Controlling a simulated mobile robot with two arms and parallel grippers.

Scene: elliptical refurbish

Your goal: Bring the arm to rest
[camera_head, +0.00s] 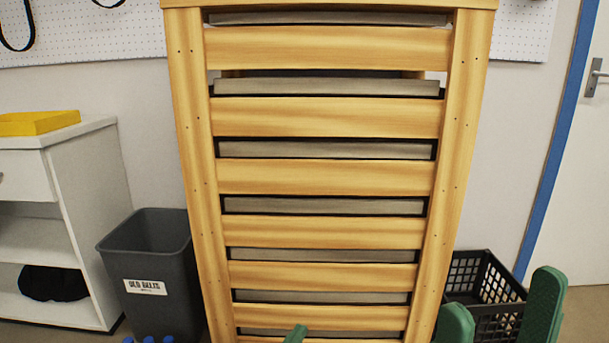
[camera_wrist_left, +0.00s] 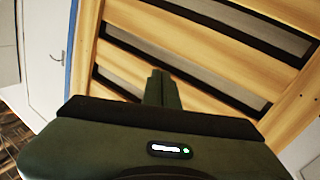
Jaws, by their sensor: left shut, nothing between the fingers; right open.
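My left gripper (camera_head: 296,334) shows as a green fingertip at the bottom middle of the head view, in front of the wooden slatted rack. In the left wrist view its two fingers (camera_wrist_left: 161,88) are together, with nothing between them, pointing toward the slats. My right gripper (camera_head: 502,296) is at the bottom right of the head view. Its two green fingers are wide apart and empty, in front of the black crate. Most of both arms is out of view.
The tall wooden rack (camera_head: 330,177) fills the middle. A grey bin (camera_head: 150,262) labelled "OLD BELTS" stands left of it, beside a white shelf unit (camera_head: 80,190) with a yellow tray (camera_head: 38,122) on top. A black crate (camera_head: 481,268) is right of it, near a white door (camera_head: 585,190).

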